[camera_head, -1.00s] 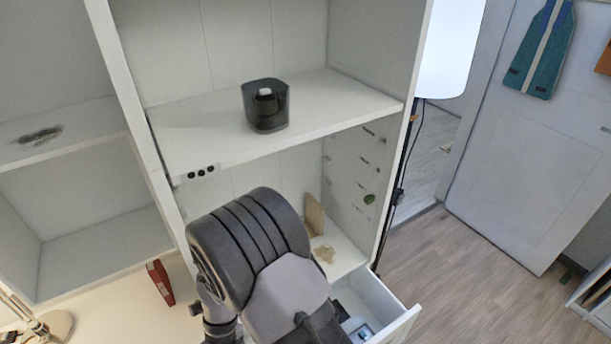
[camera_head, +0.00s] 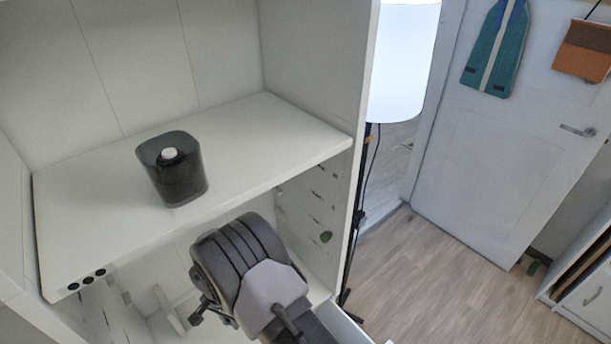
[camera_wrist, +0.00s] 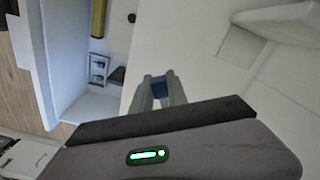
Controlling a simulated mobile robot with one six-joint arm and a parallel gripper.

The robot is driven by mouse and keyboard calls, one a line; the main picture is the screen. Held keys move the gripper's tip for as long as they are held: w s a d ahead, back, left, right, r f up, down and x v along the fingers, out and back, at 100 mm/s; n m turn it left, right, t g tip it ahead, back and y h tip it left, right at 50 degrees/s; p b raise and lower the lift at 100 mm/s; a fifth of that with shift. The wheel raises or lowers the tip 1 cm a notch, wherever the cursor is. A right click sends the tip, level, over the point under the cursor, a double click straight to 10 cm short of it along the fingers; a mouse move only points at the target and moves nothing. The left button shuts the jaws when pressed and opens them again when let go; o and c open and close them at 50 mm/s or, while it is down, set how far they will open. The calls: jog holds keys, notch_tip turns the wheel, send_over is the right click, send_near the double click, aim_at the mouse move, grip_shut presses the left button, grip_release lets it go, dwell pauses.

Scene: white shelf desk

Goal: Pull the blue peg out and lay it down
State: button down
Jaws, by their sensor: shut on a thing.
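The blue peg (camera_wrist: 159,90) shows as a small dark blue piece between the two grey fingers of my gripper (camera_wrist: 160,78) in the wrist view. The fingers are shut on it. Most of the peg is hidden, and I cannot tell whether its far end is in a hole or free. A pale surface fills the view beyond the fingertips.
A dark container (camera_head: 173,168) stands on the upper white shelf (camera_head: 265,130). Black round spots (camera_head: 88,279) mark the shelf's front left edge. A small green item (camera_head: 326,237) is on the right side wall.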

notch_tip(320, 180, down, 9)
jog(key=b, duration=0.4)
jog(key=shift+s, duration=0.1)
jog(key=c, duration=1.2)
grip_release()
jog(key=shift+r, duration=0.1)
